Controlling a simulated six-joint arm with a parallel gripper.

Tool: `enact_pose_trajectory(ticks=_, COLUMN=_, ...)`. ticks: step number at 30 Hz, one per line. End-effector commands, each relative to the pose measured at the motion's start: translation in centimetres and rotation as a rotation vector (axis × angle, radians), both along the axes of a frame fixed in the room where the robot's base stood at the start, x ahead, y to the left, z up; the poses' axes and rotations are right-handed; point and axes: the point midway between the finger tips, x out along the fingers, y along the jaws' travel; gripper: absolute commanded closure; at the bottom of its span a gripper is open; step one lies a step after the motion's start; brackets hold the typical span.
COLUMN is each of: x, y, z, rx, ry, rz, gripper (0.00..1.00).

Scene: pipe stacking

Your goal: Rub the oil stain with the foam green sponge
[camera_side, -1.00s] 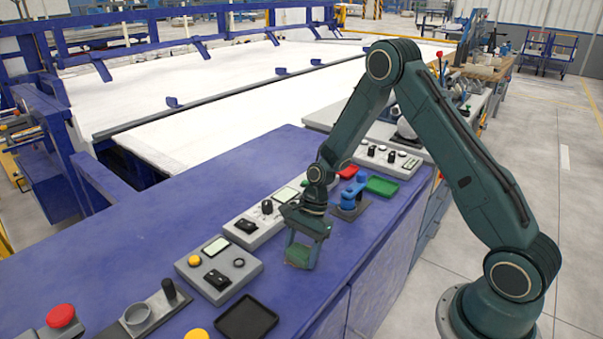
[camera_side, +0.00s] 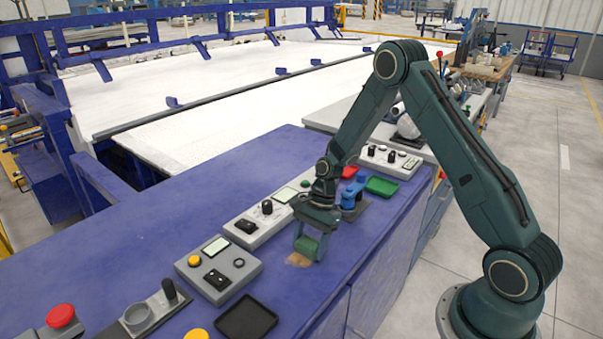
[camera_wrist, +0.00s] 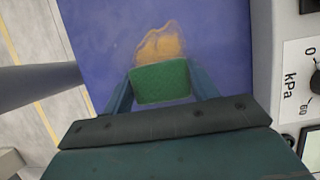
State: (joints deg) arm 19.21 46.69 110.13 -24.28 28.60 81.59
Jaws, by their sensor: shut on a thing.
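The foam green sponge (camera_side: 308,246) is between the fingers of my gripper (camera_side: 308,246), which is shut on it. In the wrist view the green sponge (camera_wrist: 161,82) shows between the two fingers of my gripper (camera_wrist: 161,88). The oil stain (camera_side: 299,260) is a brownish-yellow patch on the blue bench top. It also shows in the wrist view (camera_wrist: 160,44), just beyond the sponge. The sponge is low at the stain's edge and may cover part of it. I cannot tell whether it touches the surface.
A grey control box (camera_side: 219,267) and a white panel (camera_side: 262,215) stand left of my gripper. A black tray (camera_side: 246,318) lies nearer the camera. The bench edge is close on the right.

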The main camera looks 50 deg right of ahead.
Motion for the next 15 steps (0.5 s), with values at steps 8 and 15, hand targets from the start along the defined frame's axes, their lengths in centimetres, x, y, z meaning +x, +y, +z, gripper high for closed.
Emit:
enact_pose_trajectory(ticks=8, x=0.0, y=2.7, z=0.0, rx=0.001, ry=0.001, rz=0.004, gripper=0.67)
enact_pose_trajectory(ticks=15, x=-0.1, y=4.9, z=0.0, rx=0.001, ry=0.001, rz=0.004, gripper=0.67)
